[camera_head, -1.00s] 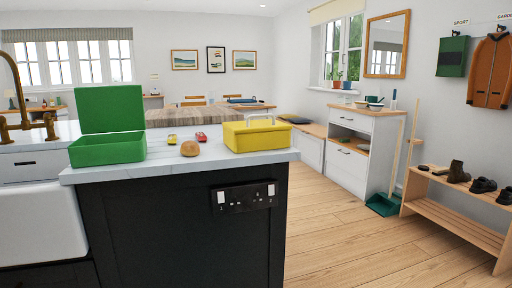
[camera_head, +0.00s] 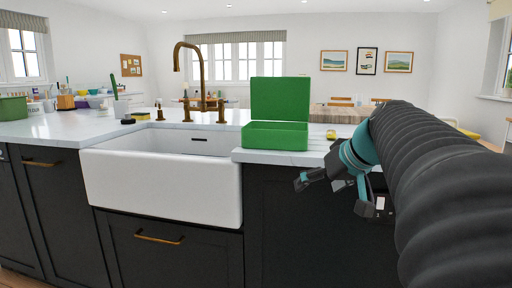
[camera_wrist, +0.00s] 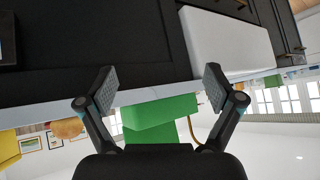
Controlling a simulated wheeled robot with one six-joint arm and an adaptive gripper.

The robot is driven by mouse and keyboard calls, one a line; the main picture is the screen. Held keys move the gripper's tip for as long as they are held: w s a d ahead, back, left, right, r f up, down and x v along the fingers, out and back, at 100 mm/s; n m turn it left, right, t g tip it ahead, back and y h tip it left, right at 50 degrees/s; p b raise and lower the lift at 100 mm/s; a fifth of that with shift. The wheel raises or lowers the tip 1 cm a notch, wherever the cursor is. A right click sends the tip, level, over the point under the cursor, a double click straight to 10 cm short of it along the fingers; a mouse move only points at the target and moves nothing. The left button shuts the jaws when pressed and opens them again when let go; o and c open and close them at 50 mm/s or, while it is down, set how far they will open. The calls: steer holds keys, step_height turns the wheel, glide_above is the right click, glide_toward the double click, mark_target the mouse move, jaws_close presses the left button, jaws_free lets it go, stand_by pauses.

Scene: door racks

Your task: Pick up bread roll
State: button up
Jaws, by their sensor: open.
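The round brown bread roll (camera_wrist: 68,128) sits on the pale worktop in the wrist view, which is turned upside down. It lies between the green box (camera_wrist: 150,112) and the yellow box (camera_wrist: 8,148). In the head view my arm hides the roll. My gripper (camera_head: 334,190) is open and empty, in front of the counter and below the worktop edge. In the wrist view its two fingers (camera_wrist: 158,78) stand wide apart, with the roll outside them to the left and farther off.
The green box (camera_head: 275,136) stands with its lid up by the white sink (camera_head: 165,178). A small yellow object (camera_head: 331,134) lies beside it. A brass tap (camera_head: 200,85) rises behind the sink. The dark counter front (camera_head: 275,215) is close to my gripper.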

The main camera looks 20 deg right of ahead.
steer(key=d+r+t, duration=0.1)
steer(key=d+r, duration=0.2)
steer(key=d, duration=0.4)
steer(key=d+r+n+t+h+b, duration=0.1)
steer(key=d+r+t, duration=0.15)
steer(key=d, duration=0.45)
steer(key=d+r+t, duration=0.1)
steer(key=d+r, duration=0.3)
steer(key=d, duration=0.2)
steer(key=shift+g, duration=0.25)
steer(key=x, duration=0.8)
steer(key=shift+w+d, duration=0.15)
steer(key=shift+w, duration=0.2)
steer(key=shift+d+p+x, duration=0.15)
steer(key=shift+p+x, duration=0.15)
steer(key=shift+x, duration=1.05)
steer(key=shift+d+p+x, duration=0.2)
steer(key=shift+p+x, duration=0.1)
steer(key=shift+x, duration=1.05)
steer(key=shift+r, duration=0.15)
steer(key=c, duration=0.9)
